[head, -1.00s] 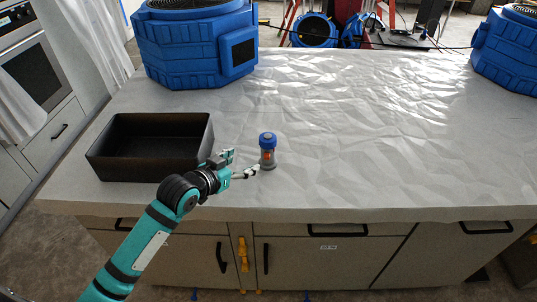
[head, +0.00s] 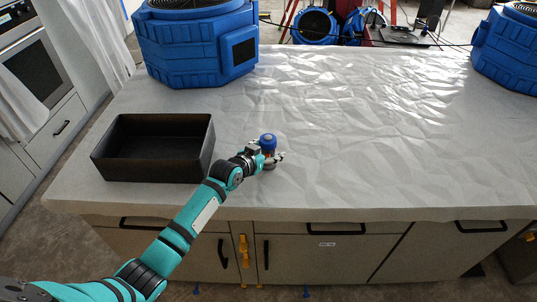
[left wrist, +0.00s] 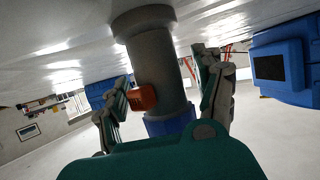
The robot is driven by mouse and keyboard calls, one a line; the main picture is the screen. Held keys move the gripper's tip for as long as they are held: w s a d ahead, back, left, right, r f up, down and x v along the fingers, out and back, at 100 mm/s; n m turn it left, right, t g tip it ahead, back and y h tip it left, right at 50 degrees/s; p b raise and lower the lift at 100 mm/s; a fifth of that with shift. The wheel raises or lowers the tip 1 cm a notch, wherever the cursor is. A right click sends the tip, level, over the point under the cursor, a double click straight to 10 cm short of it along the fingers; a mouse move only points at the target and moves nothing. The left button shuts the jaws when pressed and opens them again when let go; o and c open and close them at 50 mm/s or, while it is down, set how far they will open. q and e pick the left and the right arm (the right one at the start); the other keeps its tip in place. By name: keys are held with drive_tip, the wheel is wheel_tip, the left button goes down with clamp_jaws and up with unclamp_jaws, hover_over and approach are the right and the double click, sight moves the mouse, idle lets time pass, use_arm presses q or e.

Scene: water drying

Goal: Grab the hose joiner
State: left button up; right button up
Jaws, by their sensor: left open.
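The hose joiner (head: 268,141) stands upright on the covered counter, with a blue top, a grey body and an orange part. My left gripper (head: 271,158) is at the joiner in the head view and hides part of its body. In the left wrist view, which is upside down, the grey joiner (left wrist: 160,75) stands between the two fingers of my open left gripper (left wrist: 167,82), one finger on each side. Its blue end is partly hidden by the gripper's palm. My right gripper is not in view.
An empty black bin (head: 150,170) stands left of the joiner on the counter (head: 380,140). A large blue machine (head: 190,50) stands at the back left and another (head: 505,60) at the far right. The counter right of the joiner is clear.

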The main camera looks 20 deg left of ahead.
use_arm(q)
drive_tip(key=shift+c, duration=0.2)
clamp_jaws()
idle(0.3)
